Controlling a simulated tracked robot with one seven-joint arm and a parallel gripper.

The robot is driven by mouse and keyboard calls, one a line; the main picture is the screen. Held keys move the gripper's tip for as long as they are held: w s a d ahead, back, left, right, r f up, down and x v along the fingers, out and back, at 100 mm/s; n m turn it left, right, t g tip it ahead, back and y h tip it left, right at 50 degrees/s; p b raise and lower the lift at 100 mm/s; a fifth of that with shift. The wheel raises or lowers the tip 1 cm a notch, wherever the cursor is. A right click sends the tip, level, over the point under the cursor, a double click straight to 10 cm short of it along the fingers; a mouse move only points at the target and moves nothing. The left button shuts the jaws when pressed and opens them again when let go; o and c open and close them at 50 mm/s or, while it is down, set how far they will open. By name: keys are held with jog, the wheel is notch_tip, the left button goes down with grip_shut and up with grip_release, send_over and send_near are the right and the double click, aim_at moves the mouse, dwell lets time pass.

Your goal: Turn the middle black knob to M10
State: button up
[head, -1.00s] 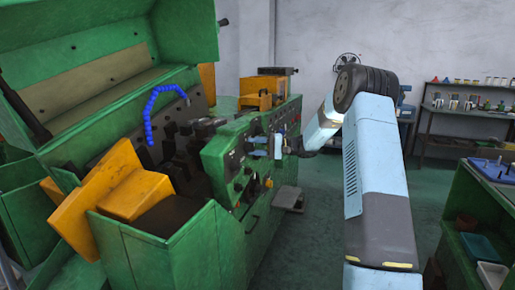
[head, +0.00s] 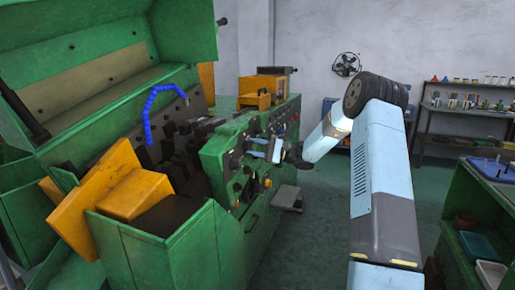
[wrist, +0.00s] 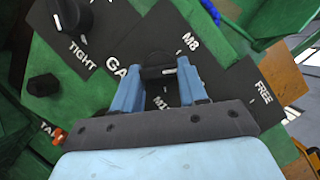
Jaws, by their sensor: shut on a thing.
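The middle black knob (wrist: 158,66) sits between my gripper's blue fingers in the wrist view, on a dark plate with white lettering. My gripper (wrist: 160,82) is shut on this knob. The label M8 (wrist: 190,42) shows to the upper right of the knob. A label starting with "M1" (wrist: 160,102) shows between the fingers, partly hidden by the gripper. A short white mark is visible on the knob's face. In the head view my gripper (head: 258,149) is at the green machine's control panel, and the knob is too small to make out.
Another black knob (wrist: 72,16) stands at the upper left by the word TIGHT, and a further one (wrist: 42,85) is at the left. A plate marked FREE (wrist: 262,92) lies right. The green machine (head: 225,160) has an open orange guard (head: 95,200).

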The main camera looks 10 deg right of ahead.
jog(key=m+t, duration=0.1)
jog(key=m, duration=0.3)
jog(key=m+t, duration=0.1)
jog(key=m, duration=0.1)
jog(key=shift+s+a+f+t, duration=0.2)
jog(key=shift+a+f+t, duration=0.1)
jog(key=shift+a, duration=0.1)
jog(key=shift+m, duration=0.5)
jog(key=o, duration=1.1)
jog(key=shift+c, duration=0.2)
jog(key=shift+d+r, duration=0.1)
jog(key=shift+d, duration=0.1)
jog(key=shift+d, duration=0.2)
jog(key=f+v, duration=0.1)
jog(key=v, duration=1.2)
jog(key=shift+a, duration=0.15)
